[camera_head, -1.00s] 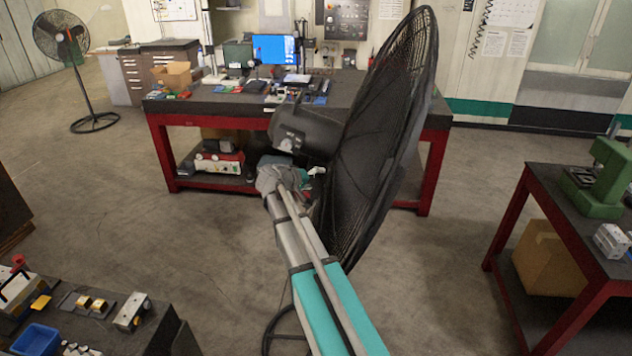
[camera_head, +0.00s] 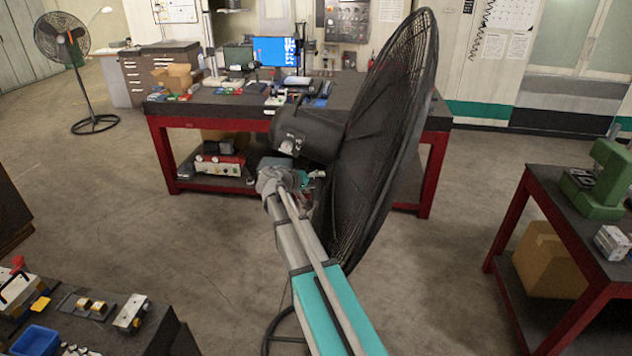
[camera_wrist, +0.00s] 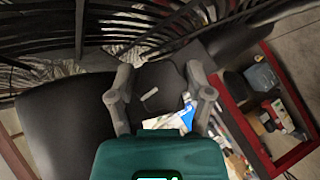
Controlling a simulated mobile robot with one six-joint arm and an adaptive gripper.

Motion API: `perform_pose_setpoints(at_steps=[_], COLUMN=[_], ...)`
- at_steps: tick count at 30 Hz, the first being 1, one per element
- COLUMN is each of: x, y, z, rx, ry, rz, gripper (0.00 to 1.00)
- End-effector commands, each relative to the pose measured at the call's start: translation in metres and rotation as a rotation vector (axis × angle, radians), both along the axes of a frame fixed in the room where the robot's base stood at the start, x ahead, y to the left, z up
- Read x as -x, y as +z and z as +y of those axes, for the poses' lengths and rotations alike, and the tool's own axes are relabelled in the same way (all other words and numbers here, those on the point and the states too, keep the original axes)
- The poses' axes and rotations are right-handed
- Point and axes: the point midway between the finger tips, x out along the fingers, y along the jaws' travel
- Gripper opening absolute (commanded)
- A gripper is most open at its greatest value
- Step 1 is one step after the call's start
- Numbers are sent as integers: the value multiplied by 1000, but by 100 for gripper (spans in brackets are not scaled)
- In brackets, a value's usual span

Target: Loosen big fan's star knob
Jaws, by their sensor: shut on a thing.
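The big fan (camera_head: 385,150) stands in front of me with its round black cage seen nearly edge-on. Its dark motor housing (camera_head: 305,135) is on the cage's left side. My gripper (camera_head: 312,178) is just below the housing, close to the cage. In the wrist view my two grey fingers (camera_wrist: 160,92) are on either side of a dark piece, the star knob (camera_wrist: 158,78), and are shut on it. Its star shape is hard to make out. The cage bars also show along the top of the wrist view. In the head view the knob is hidden.
A red-framed workbench (camera_head: 240,112) with a monitor stands behind the fan. A smaller fan (camera_head: 75,60) is at the back left. A red-framed table (camera_head: 540,190) with a green machine is at right, and a dark bench (camera_head: 150,338) at front left. Open floor lies between.

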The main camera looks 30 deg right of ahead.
Motion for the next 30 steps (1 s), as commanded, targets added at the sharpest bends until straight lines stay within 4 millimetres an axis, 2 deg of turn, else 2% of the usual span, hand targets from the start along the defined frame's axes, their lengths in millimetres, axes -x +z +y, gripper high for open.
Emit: perform_pose_setpoints(at_steps=[11, 30], x=[-1, 1], y=[-5, -2], z=[0, -1], rx=[139, 560], ry=[1, -2], rz=[95, 384], gripper=[19, 19])
